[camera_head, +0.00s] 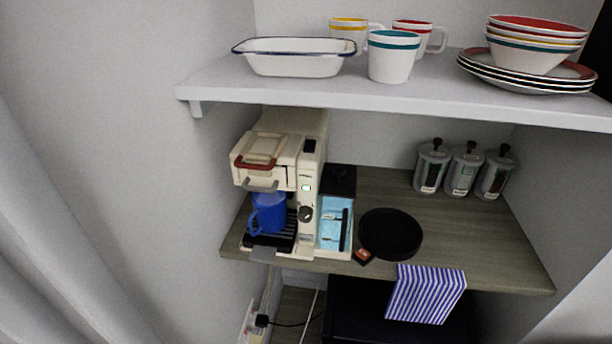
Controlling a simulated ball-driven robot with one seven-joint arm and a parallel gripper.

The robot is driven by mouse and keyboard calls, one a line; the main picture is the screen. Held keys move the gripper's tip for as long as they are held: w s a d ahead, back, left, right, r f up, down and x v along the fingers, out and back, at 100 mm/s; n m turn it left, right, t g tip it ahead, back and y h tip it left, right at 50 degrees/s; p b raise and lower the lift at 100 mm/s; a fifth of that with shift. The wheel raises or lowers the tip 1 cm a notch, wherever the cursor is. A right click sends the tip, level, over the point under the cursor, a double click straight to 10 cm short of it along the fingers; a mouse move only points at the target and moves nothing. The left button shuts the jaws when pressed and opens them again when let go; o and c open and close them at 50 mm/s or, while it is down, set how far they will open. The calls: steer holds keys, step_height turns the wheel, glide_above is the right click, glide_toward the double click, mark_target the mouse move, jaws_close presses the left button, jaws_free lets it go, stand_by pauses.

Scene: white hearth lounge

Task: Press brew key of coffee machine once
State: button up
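The cream coffee machine (309,170) stands at the left end of the wooden counter. Its front panel has a small green-lit key (306,188) with a dark knob (306,214) lower down. Which control is the brew key is too small to read. A blue mug (268,213) stands on the black drip tray under the spout, its handle toward the lower left. A red-brown handle (255,164) crosses the front of the machine's top, which looks closed. My gripper is not in view.
A white shelf (420,103) with dishes overhangs the counter (480,265). A round black tray (391,233) lies right of the machine, with several grey canisters (464,171) behind. A wall closes the left side.

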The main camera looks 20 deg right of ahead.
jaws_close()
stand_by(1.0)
